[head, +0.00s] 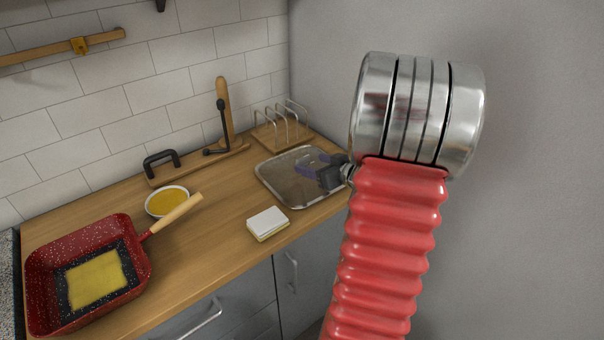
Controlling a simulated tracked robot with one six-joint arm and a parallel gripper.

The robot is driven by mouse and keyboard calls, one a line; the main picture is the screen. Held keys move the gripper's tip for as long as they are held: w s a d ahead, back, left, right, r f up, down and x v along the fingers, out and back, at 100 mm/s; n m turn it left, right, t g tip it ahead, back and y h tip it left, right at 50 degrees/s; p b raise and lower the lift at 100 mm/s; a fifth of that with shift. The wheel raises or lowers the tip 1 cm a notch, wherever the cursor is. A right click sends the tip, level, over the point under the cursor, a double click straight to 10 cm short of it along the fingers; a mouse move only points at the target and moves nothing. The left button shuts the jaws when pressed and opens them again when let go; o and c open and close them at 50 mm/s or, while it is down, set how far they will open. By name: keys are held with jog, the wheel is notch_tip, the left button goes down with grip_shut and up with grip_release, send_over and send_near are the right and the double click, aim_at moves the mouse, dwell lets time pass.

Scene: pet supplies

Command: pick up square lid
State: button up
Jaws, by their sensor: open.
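The square lid (283,189) seems to be the greyish, see-through rounded square with a pale rim, lying flat on the wooden counter near its right end. My gripper (306,166) is over the middle and right part of it, with dark and purplish fingers. It is open, with nothing visibly held. My gripper hides part of the lid, and any knob on it cannot be made out. I cannot tell whether the fingers touch the lid. A red speckled square pan (134,266) with a wooden handle and yellow food inside stands at the left.
A white-topped block (267,220) lies near the counter's front edge. A bowl of yellow liquid (167,202) stands by the pan handle. A wooden board with black handle (162,161) and a wire rack (280,124) line the back. Bare counter (218,224) lies in the middle.

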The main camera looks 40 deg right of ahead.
aim_at(305, 160)
jog(key=shift+w+d+f, duration=0.1)
jog(key=shift+w+f, duration=0.1)
jog(key=shift+w, duration=0.35)
jog(key=shift+w, duration=0.1)
jog(key=shift+x, duration=2.5)
jog(key=shift+d, duration=0.15)
jog(key=shift+c, duration=0.2)
jog(key=shift+r, duration=0.15)
grip_shut()
